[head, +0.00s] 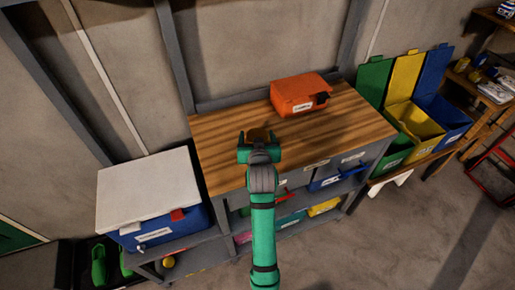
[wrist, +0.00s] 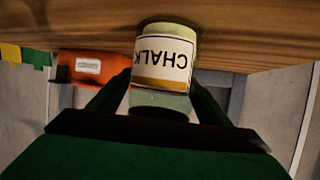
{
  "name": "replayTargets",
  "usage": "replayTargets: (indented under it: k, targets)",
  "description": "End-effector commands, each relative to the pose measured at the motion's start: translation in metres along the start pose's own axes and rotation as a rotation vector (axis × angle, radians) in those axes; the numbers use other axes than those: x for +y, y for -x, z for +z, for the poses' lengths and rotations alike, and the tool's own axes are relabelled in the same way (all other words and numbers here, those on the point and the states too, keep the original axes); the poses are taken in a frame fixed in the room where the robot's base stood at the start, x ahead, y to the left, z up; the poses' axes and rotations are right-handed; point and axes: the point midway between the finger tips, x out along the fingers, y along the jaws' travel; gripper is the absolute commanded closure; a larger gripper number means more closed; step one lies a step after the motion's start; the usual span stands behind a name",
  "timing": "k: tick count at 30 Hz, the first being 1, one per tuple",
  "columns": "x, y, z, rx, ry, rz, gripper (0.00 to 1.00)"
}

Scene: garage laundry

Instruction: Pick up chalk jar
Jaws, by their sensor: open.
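The chalk jar (wrist: 163,62) is a pale, greenish jar with a white label reading CHALK, which appears upside down in the wrist view. It stands at the wooden bench top (head: 330,125). My gripper (head: 259,147) is over the bench top in the head view. In the wrist view my gripper (wrist: 161,98) is open, with one dark finger on each side of the jar. I cannot tell whether either finger touches it. In the head view my gripper largely hides the jar; only a small brownish patch shows behind the fingers.
An orange case (head: 299,94) sits at the back of the bench, right of my gripper. A blue bin (head: 160,229) with a white lid (head: 148,190) stands at the left. Green, yellow (head: 416,120) and blue bins stand at the right. The bench's right part is clear.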

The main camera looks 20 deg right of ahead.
Motion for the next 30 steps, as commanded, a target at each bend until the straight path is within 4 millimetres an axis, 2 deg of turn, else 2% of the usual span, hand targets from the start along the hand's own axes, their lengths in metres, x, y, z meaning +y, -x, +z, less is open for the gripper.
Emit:
replayTargets:
  k: [6, 12, 23, 30]
  targets:
    - [0.000, -0.001, 0.000, 0.000, 0.000, 0.000, 0.29]
    - [0.000, -0.001, 0.000, 0.000, 0.000, 0.000, 0.74]
    - [0.000, 0.001, -0.004, 0.002, 0.000, 0.000, 0.74]
    - [0.000, 0.010, -0.028, 0.005, 0.000, 0.001, 0.74]
